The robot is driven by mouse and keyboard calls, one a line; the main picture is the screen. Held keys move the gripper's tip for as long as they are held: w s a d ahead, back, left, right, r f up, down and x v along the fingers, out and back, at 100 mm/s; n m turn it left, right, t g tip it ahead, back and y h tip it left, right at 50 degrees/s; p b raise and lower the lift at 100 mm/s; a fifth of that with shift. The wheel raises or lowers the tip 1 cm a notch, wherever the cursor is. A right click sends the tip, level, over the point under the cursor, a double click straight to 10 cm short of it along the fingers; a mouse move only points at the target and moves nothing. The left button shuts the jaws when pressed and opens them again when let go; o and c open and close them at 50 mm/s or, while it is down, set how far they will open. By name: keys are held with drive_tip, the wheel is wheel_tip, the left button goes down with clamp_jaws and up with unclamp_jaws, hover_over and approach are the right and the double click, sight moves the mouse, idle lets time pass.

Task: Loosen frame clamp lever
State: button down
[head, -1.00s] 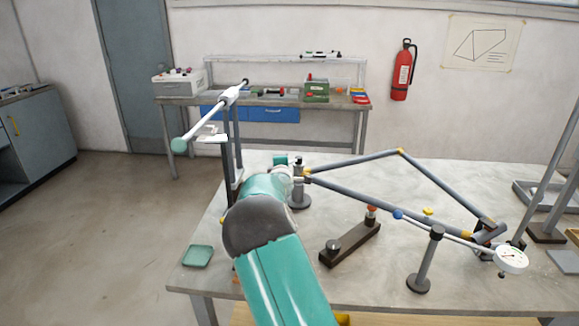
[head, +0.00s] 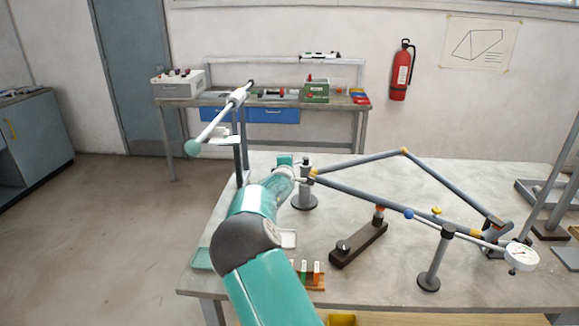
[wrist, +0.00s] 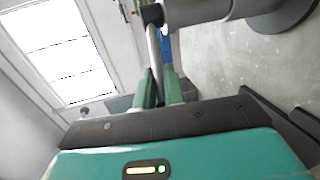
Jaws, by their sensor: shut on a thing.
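The bike frame (head: 360,200) of grey tubes lies over the table. Its left corner meets a short post clamp (head: 305,188) with a dark top. My gripper (head: 287,168) is at this clamp, mostly hidden behind my own teal arm in the head view. In the wrist view my gripper (wrist: 160,88) has two green fingers closed on a pale grey rod, the clamp lever (wrist: 153,48). The lever runs up from between the fingers to a black joint (wrist: 152,15) beside the grey cylindrical post (wrist: 200,10). How far the lever is turned I cannot tell.
A dial gauge (head: 521,256) and a post (head: 430,270) with a blue-tipped rod stand right. A dark block (head: 358,244) lies in front of the frame. A white bar (head: 220,118) with a green ball stands left. The table's middle back is clear.

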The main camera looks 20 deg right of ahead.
drive_tip(key=shift+a, duration=0.1)
drive_tip(key=c, duration=1.5)
unclamp_jaws()
drive_tip(key=v, duration=1.3)
drive_tip(key=shift+s, duration=0.35)
drive_tip(key=shift+r, duration=0.1)
